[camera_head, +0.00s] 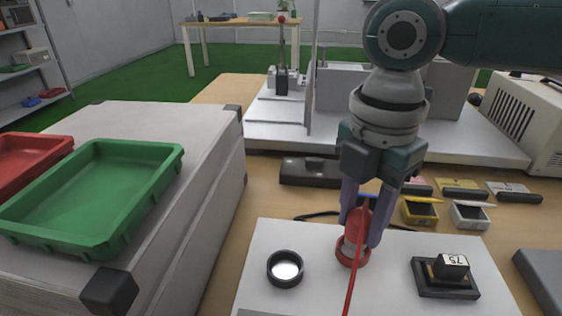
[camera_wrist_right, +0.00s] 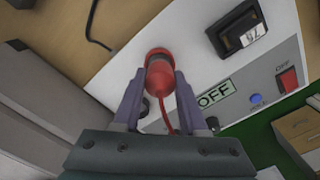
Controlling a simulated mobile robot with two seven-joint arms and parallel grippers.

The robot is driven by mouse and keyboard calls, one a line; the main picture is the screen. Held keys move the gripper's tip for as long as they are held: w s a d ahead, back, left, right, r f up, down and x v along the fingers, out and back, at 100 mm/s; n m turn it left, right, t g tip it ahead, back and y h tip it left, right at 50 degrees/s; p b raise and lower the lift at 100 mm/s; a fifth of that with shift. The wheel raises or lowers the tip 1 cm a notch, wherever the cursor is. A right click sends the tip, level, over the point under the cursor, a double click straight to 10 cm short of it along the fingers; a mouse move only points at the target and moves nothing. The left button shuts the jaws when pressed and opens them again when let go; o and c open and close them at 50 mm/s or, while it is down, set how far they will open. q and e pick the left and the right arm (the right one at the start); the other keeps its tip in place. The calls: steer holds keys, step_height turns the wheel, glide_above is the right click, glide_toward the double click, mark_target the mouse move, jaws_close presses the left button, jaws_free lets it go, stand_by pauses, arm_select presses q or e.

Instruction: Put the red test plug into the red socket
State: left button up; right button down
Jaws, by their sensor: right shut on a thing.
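My right gripper (camera_head: 360,236) points down over the white test panel (camera_head: 316,235) and is shut on the red test plug (camera_head: 356,218). A red cable runs from the plug toward the front. The plug is nearly upright, its lower end at the red socket (camera_head: 353,258), a red ring on the panel. In the right wrist view the plug (camera_wrist_right: 159,78) sits between the fingers (camera_wrist_right: 160,84), lined up with the red socket (camera_wrist_right: 157,53). I cannot tell how deep the plug is in. My left gripper is not in view.
A black ring socket (camera_head: 285,268) is left of the red one, and a black block marked 75 (camera_head: 446,272) is right. The wrist view shows an OFF label (camera_wrist_right: 217,92) and a red switch (camera_wrist_right: 288,80). A green tray (camera_head: 95,195) is left.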

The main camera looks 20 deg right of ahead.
steer(key=shift+f, duration=0.45)
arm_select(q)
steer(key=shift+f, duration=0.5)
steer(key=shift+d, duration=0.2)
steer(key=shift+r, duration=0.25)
arm_select(e)
steer(key=shift+r, duration=0.15)
steer(key=shift+p, duration=0.35)
arm_select(q)
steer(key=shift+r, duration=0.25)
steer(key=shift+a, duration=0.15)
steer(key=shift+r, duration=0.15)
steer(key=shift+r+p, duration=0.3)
steer(key=shift+p, duration=0.15)
